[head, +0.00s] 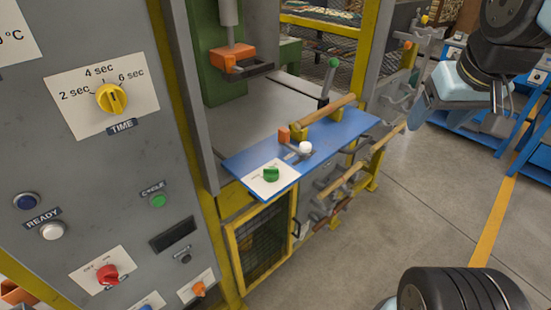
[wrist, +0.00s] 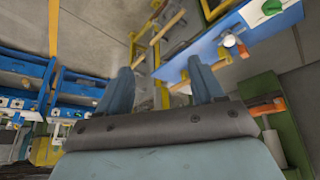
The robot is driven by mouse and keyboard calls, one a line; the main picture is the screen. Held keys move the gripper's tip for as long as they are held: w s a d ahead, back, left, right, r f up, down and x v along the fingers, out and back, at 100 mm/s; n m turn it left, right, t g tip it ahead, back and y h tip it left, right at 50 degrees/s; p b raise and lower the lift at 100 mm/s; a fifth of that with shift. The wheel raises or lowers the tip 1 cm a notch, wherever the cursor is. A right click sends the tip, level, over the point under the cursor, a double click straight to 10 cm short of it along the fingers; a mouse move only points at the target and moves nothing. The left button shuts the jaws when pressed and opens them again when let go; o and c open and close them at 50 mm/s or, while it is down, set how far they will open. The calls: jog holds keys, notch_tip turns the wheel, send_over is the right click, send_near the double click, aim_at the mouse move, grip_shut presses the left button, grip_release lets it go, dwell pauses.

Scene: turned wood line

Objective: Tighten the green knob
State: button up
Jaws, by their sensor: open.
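The green knob (head: 271,174) sits on a white label plate (head: 262,187) at the near left end of a blue panel (head: 235,165). In the head view my arm's light-blue end is at the upper right, away from the panel.
On the panel are a white round knob (head: 305,148), an orange block (head: 284,133) and a wooden rod (head: 328,108). A green-tipped lever (head: 333,64) stands behind. Open floor (head: 420,200) lies further right.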

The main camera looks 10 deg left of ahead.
jog(key=w+a+n+g, duration=0.1)
jog(key=w+a+n, duration=0.4)
jog(key=a, duration=0.1)
jog(key=n+g, duration=0.4)
jog(key=n, duration=1.1)
send_near(272, 168)
notch_tip(272, 168, down, 10)
jog(key=shift+w+a+r, duration=0.1)
